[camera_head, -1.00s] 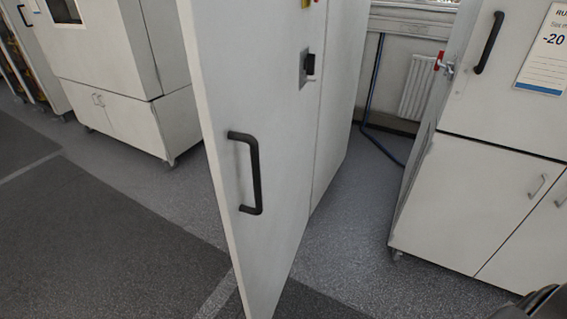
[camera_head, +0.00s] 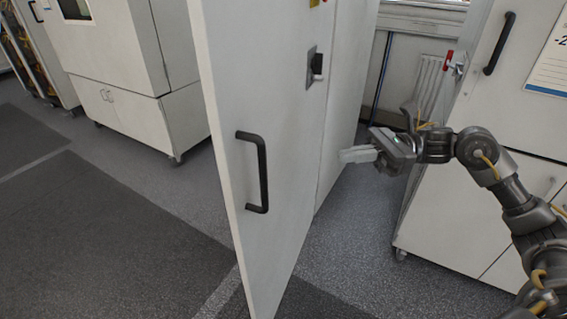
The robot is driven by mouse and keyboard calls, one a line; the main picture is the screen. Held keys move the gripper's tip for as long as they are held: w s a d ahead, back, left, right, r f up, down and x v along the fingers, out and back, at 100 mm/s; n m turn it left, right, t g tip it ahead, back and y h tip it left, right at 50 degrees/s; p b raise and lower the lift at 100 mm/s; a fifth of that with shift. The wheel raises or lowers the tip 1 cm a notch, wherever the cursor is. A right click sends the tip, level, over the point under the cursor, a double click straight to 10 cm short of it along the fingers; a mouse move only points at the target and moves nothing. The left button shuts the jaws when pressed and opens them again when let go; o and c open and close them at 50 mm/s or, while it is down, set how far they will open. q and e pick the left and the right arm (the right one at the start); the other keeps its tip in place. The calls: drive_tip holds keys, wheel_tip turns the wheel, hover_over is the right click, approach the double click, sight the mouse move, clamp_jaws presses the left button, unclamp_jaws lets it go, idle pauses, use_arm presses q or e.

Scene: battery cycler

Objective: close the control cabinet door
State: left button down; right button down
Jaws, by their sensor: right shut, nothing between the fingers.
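The control cabinet door (camera_head: 232,95) is a tall white panel in the middle of the view, standing open with its near edge toward me. It carries a black bar handle (camera_head: 263,172) low down and a black rotary switch (camera_head: 316,68) higher up. My right gripper (camera_head: 345,155) reaches in from the right and points left toward the door. It is shut and empty, to the right of the handle, and I see no grip on the door. My left gripper is out of view. The cabinet body behind the door is mostly hidden.
A white cabinet with a black handle (camera_head: 500,42) and a hanging label stands close on the right, behind my arm. A white chamber unit (camera_head: 125,110) stands at the left. A radiator (camera_head: 428,85) is at the back. Grey floor (camera_head: 110,230) is free at front left.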

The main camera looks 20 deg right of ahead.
drive_tip(key=w+a+p, duration=0.1)
drive_tip(key=a+p, duration=0.7)
drive_tip(key=a, duration=0.6)
drive_tip(key=shift+w, duration=0.35)
